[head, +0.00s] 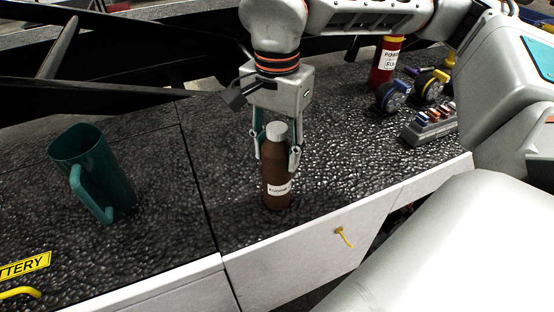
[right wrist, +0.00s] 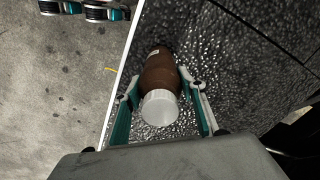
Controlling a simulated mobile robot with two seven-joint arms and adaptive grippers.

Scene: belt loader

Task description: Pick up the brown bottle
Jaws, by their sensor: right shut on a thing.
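The brown bottle (head: 276,187) stands upright on the dark bumpy surface near its front edge. It has a light grey cap and a white label. My right gripper (head: 277,158) comes down from above with one finger on each side of the bottle's upper part, shut on it. In the right wrist view the bottle (right wrist: 160,72) shows between the two fingers of the gripper (right wrist: 163,95), its white cap toward the camera. The bottle's base appears to rest on the surface. My left gripper is not in view.
A teal mug (head: 105,175) stands to the left. A yellow hook (head: 344,237) sits on the white front panel. The surface around the bottle is clear.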

